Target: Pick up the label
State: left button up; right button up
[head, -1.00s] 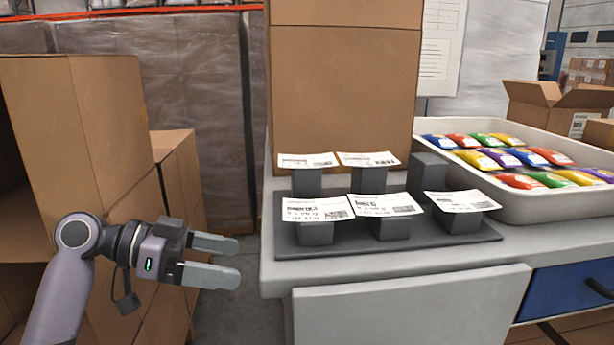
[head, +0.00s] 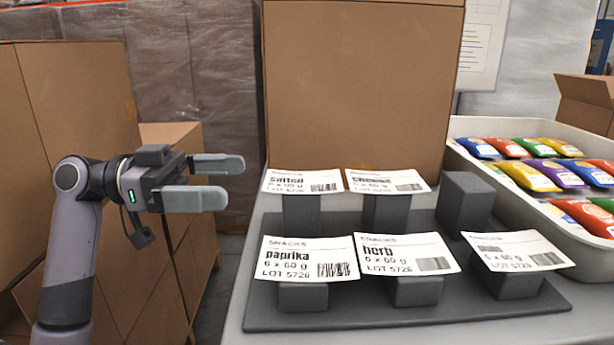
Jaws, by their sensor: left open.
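Several white printed labels lie on dark grey blocks of a grey stand (head: 380,318). In the front row are the paprika label (head: 305,259), the herb label (head: 405,254) and a third label (head: 518,251) whose name is hard to read. In the back row are a label that seems to read salted (head: 303,182) and another label (head: 387,181) with unclear print. One back block (head: 466,200) at the right is bare. My left gripper (head: 222,181) is open and empty, left of the stand and apart from the labels. My right gripper is not in view.
A tall cardboard box (head: 360,80) stands behind the labels. A white tray (head: 480,128) of colourful snack bags is at the right. More cardboard boxes (head: 75,95) stand at the left behind my arm. The bench (head: 240,290) has little bare room left of the stand.

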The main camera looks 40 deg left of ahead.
aim_at(303, 182)
pick_arm(q)
jog(key=shift+x, duration=2.75)
jog(key=shift+w+f, duration=0.1)
jog(key=shift+c, duration=0.3)
jog(key=shift+a, duration=0.1)
jog(key=c, duration=1)
